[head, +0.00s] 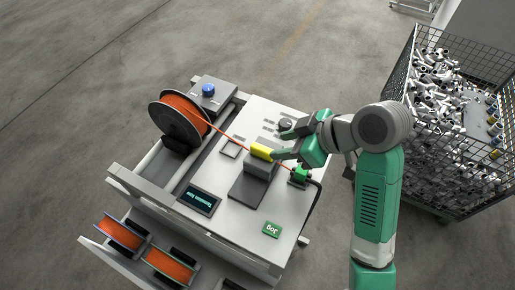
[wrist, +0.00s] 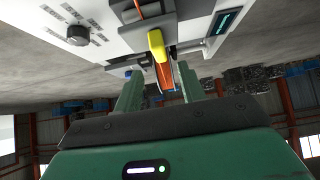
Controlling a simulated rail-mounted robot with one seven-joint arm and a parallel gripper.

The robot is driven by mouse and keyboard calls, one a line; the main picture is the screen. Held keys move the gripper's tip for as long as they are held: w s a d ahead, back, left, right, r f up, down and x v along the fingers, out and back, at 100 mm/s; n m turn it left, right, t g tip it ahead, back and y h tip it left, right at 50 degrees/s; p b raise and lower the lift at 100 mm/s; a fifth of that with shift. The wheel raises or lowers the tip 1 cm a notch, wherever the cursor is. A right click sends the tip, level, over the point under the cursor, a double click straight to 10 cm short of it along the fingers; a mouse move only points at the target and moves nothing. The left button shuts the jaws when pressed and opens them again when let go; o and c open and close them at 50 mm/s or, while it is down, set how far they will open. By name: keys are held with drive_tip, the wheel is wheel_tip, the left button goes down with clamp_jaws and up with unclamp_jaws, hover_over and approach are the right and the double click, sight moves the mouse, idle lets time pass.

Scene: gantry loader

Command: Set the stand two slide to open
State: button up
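A white bench machine (head: 235,205) carries a grey block with a yellow piece (head: 262,151) on top, and an orange strand runs to it. The yellow piece also shows in the wrist view (wrist: 156,42), with an orange part below it. My gripper (head: 281,145) is beside the yellow piece at its right. In the wrist view my gripper (wrist: 160,88) has its two fingers apart, with the yellow end and orange part between them in the picture; contact is not visible. No label naming stand two is readable, and I cannot tell which part is its slide.
A black dial (wrist: 78,35) with small labels is on the panel. A large orange spool (head: 180,118), blue button (head: 208,90), display (head: 199,200), green block (head: 300,173) and green Jog button (head: 271,229) surround the block. A wire bin of metal parts (head: 412,75) stands right.

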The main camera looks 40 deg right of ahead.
sight(262, 148)
drive_tip(key=p+x, duration=0.1)
drive_tip(key=x, duration=0.6)
drive_tip(key=shift+w+a+f, duration=0.1)
drive_tip(key=shift+w+f, duration=0.15)
clamp_jaws()
